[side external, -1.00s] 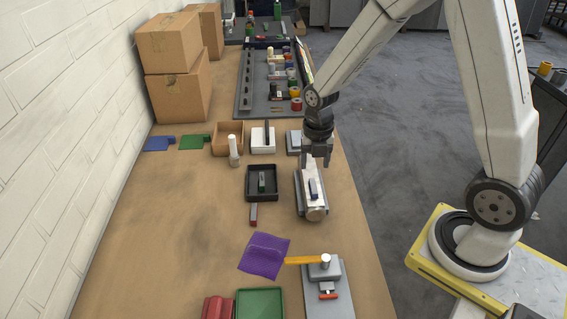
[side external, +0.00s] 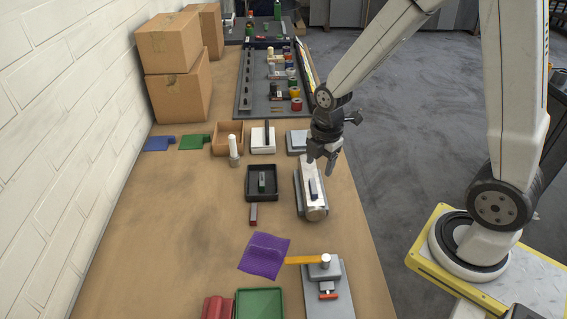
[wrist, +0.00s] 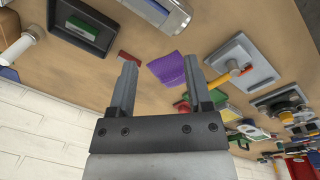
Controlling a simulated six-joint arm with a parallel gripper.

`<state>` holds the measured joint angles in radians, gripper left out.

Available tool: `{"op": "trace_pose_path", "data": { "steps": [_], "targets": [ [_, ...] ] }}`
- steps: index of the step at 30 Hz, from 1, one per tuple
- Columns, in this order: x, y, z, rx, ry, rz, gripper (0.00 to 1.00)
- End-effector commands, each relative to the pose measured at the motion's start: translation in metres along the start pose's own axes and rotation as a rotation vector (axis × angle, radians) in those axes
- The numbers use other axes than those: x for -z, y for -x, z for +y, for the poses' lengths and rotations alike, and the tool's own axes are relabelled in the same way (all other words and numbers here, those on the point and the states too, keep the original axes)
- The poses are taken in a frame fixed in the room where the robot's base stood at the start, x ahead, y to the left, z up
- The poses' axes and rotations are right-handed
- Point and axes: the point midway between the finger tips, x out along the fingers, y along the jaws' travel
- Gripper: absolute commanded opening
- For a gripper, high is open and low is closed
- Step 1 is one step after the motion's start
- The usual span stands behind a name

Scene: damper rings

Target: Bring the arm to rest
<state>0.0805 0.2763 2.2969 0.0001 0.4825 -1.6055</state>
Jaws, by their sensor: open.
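My gripper (side external: 323,164) is open and empty. In the side view it hangs tilted above the right edge of the bench, just beyond the silver cylinder (side external: 316,214) on its grey base. In the wrist view my gripper (wrist: 160,75) shows two fingers spread apart, with the bench behind them and nothing between them in their grasp. The silver cylinder also shows at the top of the wrist view (wrist: 172,12).
A black tray (side external: 250,193) holds a green-topped piece. A purple cloth (side external: 252,268) lies near a grey fixture (side external: 338,302) with an orange bar. Cardboard boxes (side external: 175,92) stand by the wall. A dark rack of rings (side external: 246,107) is at the back. Bare bench lies at left.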

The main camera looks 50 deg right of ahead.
Motion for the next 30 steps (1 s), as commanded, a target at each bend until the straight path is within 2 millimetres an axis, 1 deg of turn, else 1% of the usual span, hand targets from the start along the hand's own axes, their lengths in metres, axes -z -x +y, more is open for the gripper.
{"op": "trace_pose_path", "data": {
  "steps": [12,24,30],
  "targets": [
    [0.011,0.015,-0.019,-0.055,-0.564,0.018,0.64],
    [0.019,0.025,-0.039,-0.092,-1.107,0.067,0.64],
    [0.022,0.029,-0.048,-0.103,-1.352,0.098,0.64]
  ]
}}
